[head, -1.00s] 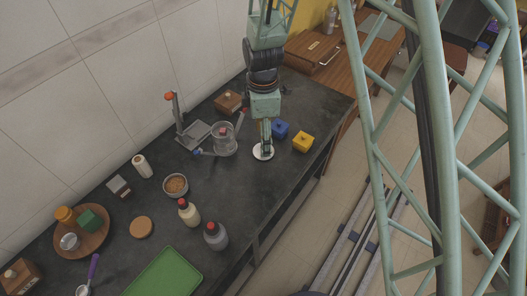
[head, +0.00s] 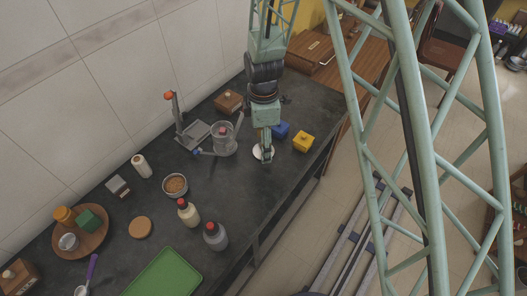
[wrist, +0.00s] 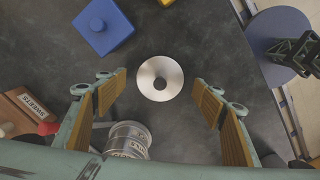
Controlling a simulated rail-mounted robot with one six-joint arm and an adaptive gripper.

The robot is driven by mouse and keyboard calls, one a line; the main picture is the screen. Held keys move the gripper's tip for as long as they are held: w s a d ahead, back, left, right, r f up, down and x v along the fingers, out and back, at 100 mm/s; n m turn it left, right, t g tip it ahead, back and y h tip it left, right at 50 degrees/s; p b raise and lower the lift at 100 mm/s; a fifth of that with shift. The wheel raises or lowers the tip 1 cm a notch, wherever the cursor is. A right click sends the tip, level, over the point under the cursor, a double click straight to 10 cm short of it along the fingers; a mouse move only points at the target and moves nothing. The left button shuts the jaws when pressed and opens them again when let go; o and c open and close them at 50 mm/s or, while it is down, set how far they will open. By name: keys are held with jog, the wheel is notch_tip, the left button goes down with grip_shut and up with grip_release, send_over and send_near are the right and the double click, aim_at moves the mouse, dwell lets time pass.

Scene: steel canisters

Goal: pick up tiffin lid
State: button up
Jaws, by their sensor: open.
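The tiffin lid is a round, shiny steel disc with a dark centre (wrist: 160,79), lying flat on the dark counter. In the head view the lid (head: 257,154) is partly hidden behind my gripper (head: 266,153). In the wrist view my gripper (wrist: 160,88) is open. Its two padded fingers stand to the left and right of the lid, with clear gaps on both sides. Nothing is held. I cannot tell the fingertips' exact height over the counter.
In the wrist view a steel canister (wrist: 128,139) and a wooden "SWEETS" box (wrist: 25,112) sit nearby. The counter (head: 255,183) is clear in front.

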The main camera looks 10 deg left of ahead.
jog(key=shift+f, duration=0.7)
jog(key=shift+c, duration=0.3)
jog(key=c, duration=0.9)
